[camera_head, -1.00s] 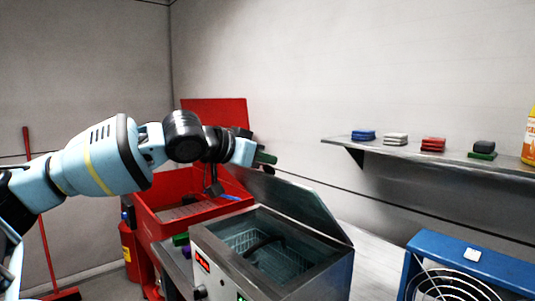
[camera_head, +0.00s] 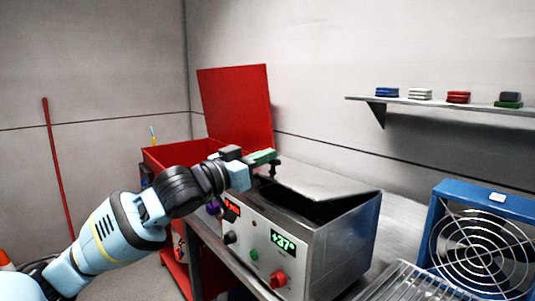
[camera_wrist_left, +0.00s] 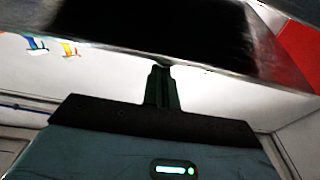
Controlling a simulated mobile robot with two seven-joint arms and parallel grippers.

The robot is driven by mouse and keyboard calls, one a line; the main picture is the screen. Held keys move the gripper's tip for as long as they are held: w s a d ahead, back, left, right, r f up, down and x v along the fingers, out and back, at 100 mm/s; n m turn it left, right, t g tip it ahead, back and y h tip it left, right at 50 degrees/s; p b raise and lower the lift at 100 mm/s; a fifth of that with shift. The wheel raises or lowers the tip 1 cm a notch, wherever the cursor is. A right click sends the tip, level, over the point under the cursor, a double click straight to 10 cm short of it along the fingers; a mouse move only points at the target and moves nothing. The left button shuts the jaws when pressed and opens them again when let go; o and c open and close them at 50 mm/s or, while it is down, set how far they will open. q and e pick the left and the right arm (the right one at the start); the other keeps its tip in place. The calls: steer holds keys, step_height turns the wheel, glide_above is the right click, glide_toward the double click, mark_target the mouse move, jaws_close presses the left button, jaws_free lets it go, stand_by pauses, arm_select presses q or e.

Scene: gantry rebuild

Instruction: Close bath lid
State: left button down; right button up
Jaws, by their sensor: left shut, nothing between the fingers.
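The bath (camera_head: 335,250) is a steel box with red and green displays and knobs on its front. Its grey metal lid (camera_head: 325,182) is partly lowered, tilted low over the bath, with a dark gap under its near edge at the right. My left gripper (camera_head: 272,157) is shut and empty at the lid's left end. In the left wrist view the closed fingertips (camera_wrist_left: 162,70) meet or nearly meet the lid's edge (camera_wrist_left: 215,75); I cannot tell if they touch. The basket inside the bath is hidden. My right gripper is not in view.
A red bin with a raised red lid (camera_head: 237,105) stands behind my left arm. A blue fan (camera_head: 480,240) and a wire rack (camera_head: 410,283) are at the right. A wall shelf (camera_head: 440,103) holds several coloured stacks. A red pole (camera_head: 58,165) stands at the left.

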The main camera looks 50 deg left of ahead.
mark_target(261, 173)
arm_select(q)
steer(key=f+b, duration=0.1)
steer(key=f+t+b, duration=0.1)
steer(key=f, duration=0.1)
steer(key=shift+s+f, duration=0.2)
steer(key=shift+s, duration=0.15)
steer(key=shift+s+f+t+b, duration=0.15)
steer(key=shift+f+t+b, duration=0.5)
steer(key=shift+t, duration=0.05)
steer(key=shift+f, duration=0.1)
